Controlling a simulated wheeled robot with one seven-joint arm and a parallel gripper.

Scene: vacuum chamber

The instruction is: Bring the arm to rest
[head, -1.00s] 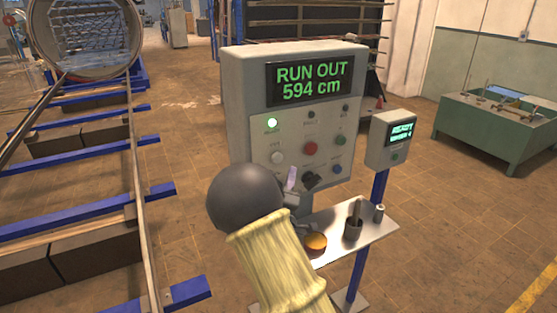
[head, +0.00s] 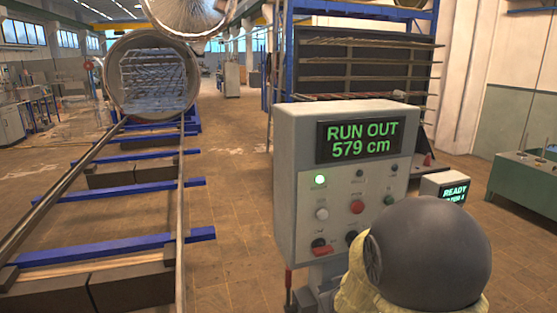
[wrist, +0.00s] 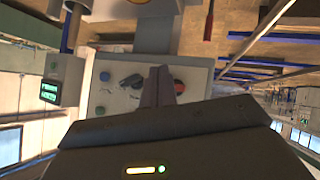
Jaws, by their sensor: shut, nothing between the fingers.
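My gripper (wrist: 160,82) shows in the wrist view with its two dark fingers together and nothing between them. Its fingertips lie over the lower part of the grey control panel (wrist: 112,97); whether they touch it I cannot tell. In the head view the control panel (head: 291,165) stands upright at centre right, with a green-lit "RUN OUT 579 cm" display (head: 359,142). A rounded dark part of my arm (head: 425,250) fills the lower right there, and the gripper is hidden in that view.
A small "READY" box (head: 447,186) is partly hidden behind my arm; it also shows in the wrist view (wrist: 64,80). Rails with blue crossbeams (head: 120,250) run at left to a round chamber opening (head: 151,75). A green bench (head: 525,190) stands at right. Floor between rails and panel is clear.

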